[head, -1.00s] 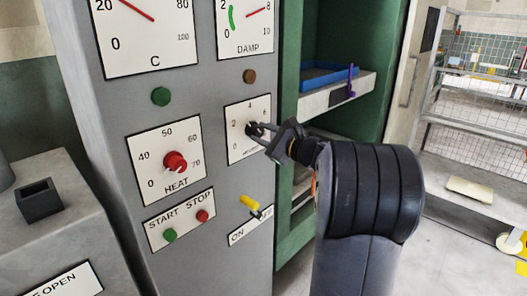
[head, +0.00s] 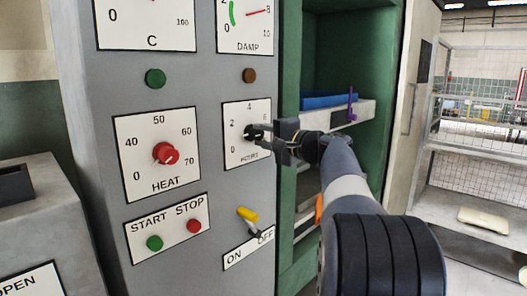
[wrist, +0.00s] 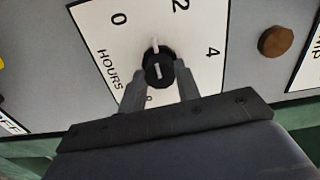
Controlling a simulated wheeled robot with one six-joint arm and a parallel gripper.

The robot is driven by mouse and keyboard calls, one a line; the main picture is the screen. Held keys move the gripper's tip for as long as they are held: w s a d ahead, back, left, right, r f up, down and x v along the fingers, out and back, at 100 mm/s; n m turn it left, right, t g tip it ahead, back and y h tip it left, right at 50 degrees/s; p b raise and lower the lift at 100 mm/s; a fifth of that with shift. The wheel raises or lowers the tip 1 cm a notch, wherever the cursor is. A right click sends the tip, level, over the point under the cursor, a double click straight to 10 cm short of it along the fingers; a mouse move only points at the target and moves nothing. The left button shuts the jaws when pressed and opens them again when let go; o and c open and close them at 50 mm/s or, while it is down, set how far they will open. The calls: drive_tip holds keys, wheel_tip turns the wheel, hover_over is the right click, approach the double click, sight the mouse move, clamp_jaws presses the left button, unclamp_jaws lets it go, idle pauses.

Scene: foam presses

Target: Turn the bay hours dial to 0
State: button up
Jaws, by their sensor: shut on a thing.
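The HOURS dial (head: 235,154) is a white plate with a black knob (wrist: 160,70) on the grey panel. In the wrist view its numbers 0, 2 and 4 show, and the lower part is partly covered by my gripper. The knob's white mark points between 0 and 2. My gripper (head: 262,134) reaches in from the right, and its two fingers (wrist: 160,84) are shut on the knob, one on each side.
The red HEAT knob (head: 165,153) is left of the dial, with START and STOP buttons (head: 193,226) below. A brown button (head: 249,75) is above. A green shelf frame (head: 289,190) stands right.

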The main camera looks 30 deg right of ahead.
drive_tip(key=n+b, duration=0.4)
drive_tip(key=n, duration=0.1)
drive_tip(key=shift+f+n+b, duration=0.15)
drive_tip(key=shift+n+b, duration=0.15)
drive_tip(key=shift+b, duration=0.1)
idle(0.3)
drive_tip(key=o, duration=1)
drive_tip(key=shift+c, duration=0.2)
drive_tip(key=shift+s, duration=0.1)
drive_tip(key=v, duration=1)
drive_tip(key=shift+s, duration=0.3)
drive_tip(key=shift+d, duration=0.15)
